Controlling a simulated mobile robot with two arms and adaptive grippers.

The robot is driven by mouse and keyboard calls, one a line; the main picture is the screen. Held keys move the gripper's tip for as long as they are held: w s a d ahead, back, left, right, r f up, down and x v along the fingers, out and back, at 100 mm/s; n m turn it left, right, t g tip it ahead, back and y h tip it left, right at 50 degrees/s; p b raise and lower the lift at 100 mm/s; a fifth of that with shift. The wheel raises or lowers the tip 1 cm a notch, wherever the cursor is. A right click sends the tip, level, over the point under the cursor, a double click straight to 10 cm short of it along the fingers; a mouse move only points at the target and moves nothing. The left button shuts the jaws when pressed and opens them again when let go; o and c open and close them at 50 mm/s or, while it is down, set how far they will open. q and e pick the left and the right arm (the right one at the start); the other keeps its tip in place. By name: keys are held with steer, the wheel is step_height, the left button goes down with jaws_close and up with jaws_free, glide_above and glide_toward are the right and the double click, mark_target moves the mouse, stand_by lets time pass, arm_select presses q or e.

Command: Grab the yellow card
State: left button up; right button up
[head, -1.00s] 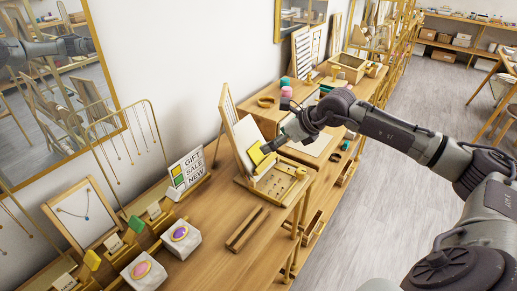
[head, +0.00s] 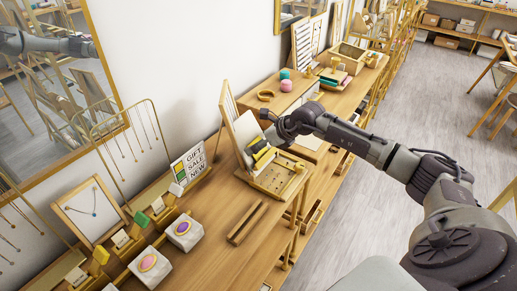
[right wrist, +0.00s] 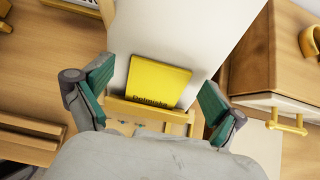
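The yellow card (right wrist: 155,82), with dark lettering along its lower edge, leans against a pale upright board (right wrist: 175,35) on a small wooden stand. In the head view the card (head: 264,157) is partly hidden by my right gripper (head: 262,150). In the right wrist view my right gripper (right wrist: 155,86) is open, with one green-padded finger on each side of the card. Clear gaps show between both fingers and the card's edges. My left gripper is not in view directly; an arm shows in the mirror at the left.
A wooden table carries a GIFT SALE NEW sign (head: 188,166), an empty wooden slotted block (head: 246,222) and white display cubes (head: 150,268). A necklace board (head: 91,211) stands further left. A raised wooden cabinet (head: 290,95) is close behind the card stand. Grey floor is open at right.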

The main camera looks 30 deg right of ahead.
steer(key=c, duration=0.6)
steer(key=shift+c, duration=0.3)
